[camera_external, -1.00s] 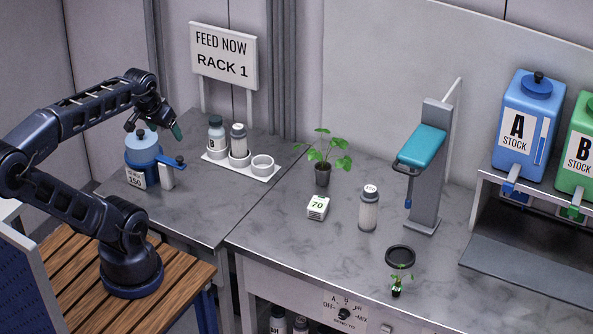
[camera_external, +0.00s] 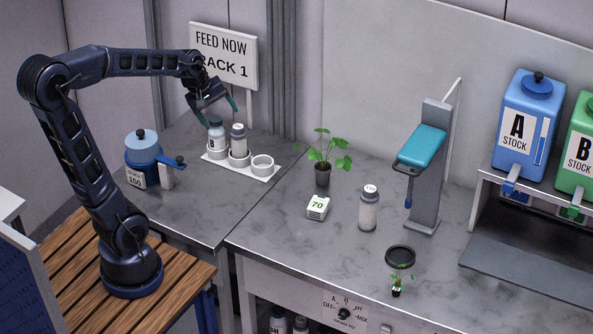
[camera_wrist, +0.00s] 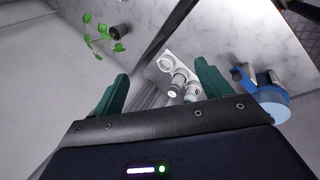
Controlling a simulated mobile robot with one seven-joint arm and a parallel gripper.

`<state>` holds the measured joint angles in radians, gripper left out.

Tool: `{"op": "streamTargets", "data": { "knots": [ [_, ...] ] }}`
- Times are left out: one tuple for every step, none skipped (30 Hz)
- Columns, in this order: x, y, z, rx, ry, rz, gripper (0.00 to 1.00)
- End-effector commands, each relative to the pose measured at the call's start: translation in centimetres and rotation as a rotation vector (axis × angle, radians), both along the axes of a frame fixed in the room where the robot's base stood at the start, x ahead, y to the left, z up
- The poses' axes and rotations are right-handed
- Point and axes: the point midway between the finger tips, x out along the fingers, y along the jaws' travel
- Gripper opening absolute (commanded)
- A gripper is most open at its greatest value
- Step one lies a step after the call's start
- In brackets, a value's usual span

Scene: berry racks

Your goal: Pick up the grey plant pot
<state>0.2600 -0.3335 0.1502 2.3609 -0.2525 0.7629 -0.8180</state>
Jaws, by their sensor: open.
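The dark grey plant pot (camera_external: 322,176) stands upright on the right-hand grey counter and holds a leafy green plant (camera_external: 322,150). In the wrist view the pot (camera_wrist: 118,32) is at the upper left, beyond the left finger, with the plant's leaves beside it. My gripper (camera_external: 219,112) is open and empty, above the bottles on the left-hand counter, well to the left of the pot. Its green fingers (camera_wrist: 161,72) are spread apart in the wrist view. A smaller potted plant (camera_external: 397,289) stands near the counter's front edge.
A white rack (camera_external: 263,172) holds two bottles and has one empty cup. A blue container (camera_external: 142,158) stands left of it. A white 70 block (camera_external: 318,207), a capped bottle (camera_external: 368,211), a black ring (camera_external: 400,256) and a grey stand (camera_external: 429,185) are right of or near the pot.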

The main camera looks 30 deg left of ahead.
Motion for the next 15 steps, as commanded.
{"op": "streamTargets", "data": {
  "knots": [
    [1.3, -0.8, -0.6, -0.028, 0.025, 0.052, 0.77],
    [2.0, -1.3, -0.9, -0.048, 0.039, 0.088, 0.77],
    [3.0, -1.9, -1.3, -0.073, 0.058, 0.138, 0.77],
    [3.7, -2.3, -1.7, -0.091, 0.073, 0.177, 0.77],
    [4.4, -2.8, -2.0, -0.109, 0.088, 0.215, 0.77],
    [5.3, -3.4, -2.5, -0.131, 0.108, 0.265, 0.77],
    [6.1, -3.9, -2.9, -0.148, 0.122, 0.303, 0.77],
    [6.8, -4.3, -3.3, -0.164, 0.136, 0.343, 0.77],
    [7.6, -5.0, -3.9, -0.184, 0.156, 0.393, 0.77],
    [8.3, -5.4, -4.3, -0.199, 0.170, 0.433, 0.77],
    [9.0, -5.9, -4.8, -0.214, 0.183, 0.472, 0.77],
    [9.8, -6.6, -5.4, -0.232, 0.203, 0.524, 0.77],
    [10.5, -7.1, -6.0, -0.244, 0.217, 0.564, 0.77],
    [11.2, -7.6, -6.5, -0.258, 0.230, 0.603, 0.77],
    [11.9, -8.3, -7.2, -0.274, 0.247, 0.655, 0.77]
  ]
}}
